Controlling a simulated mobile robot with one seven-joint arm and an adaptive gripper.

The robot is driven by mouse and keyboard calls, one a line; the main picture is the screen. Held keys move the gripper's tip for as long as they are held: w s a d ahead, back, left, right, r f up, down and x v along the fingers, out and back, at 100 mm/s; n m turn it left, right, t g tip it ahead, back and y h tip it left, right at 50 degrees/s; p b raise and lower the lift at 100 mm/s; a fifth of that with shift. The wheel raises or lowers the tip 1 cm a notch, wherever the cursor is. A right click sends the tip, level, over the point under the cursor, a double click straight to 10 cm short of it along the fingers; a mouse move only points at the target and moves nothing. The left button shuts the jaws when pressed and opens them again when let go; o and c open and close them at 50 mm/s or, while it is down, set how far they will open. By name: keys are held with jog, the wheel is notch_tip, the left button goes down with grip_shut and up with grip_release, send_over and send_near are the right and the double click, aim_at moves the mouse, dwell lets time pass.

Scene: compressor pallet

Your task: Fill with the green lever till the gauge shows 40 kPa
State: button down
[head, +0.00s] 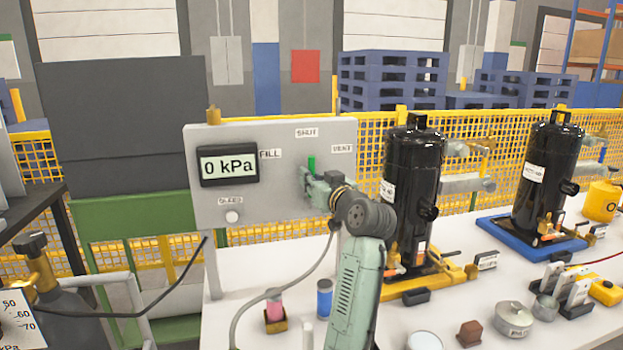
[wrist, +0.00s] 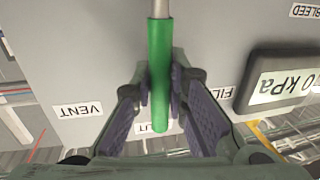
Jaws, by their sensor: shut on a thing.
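The green lever (head: 311,164) is on the grey panel (head: 262,195) and points up toward the SHUT label (head: 306,133). The FILL label (head: 270,153) is to its left and the VENT label (head: 342,149) to its right. The gauge (head: 229,167) reads 0 kPa. My gripper (head: 316,184) is at the panel, shut on the lever. In the wrist view, which is upside down, the green lever (wrist: 159,75) stands between the two finger pads of my gripper (wrist: 160,88).
A white BLEED button (head: 232,216) sits low on the panel. Black compressors (head: 410,185) and (head: 550,165) stand to the right on the white table. A pink-topped item (head: 275,307) and a blue can (head: 324,297) stand below the panel. A grey hose runs nearby.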

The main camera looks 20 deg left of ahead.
dwell(0.8)
jog(key=n, duration=0.1)
jog(key=s+a+n+b, duration=0.1)
jog(key=n, duration=0.1)
jog(key=a+f+n+h+b, duration=0.1)
jog(key=n, duration=0.1)
jog(key=shift+s+a+g, duration=0.25)
jog(key=shift+s+g, duration=0.05)
jog(key=shift+s, duration=0.05)
jog(key=shift+s+a+f+n+h+b, duration=0.3)
jog(key=shift+s+a+f+n+b, duration=0.15)
jog(key=shift+n, duration=0.55)
jog(key=shift+s+a+f+n+h+b, duration=0.2)
jog(key=shift+a+f+n+h+b, duration=0.25)
jog(key=shift+n, duration=0.55)
jog(key=shift+a+r, duration=0.1)
jog(key=shift+a, duration=0.05)
jog(key=c, duration=1.6)
grip_release()
jog(key=shift+o, duration=0.2)
jog(key=v, duration=1.2)
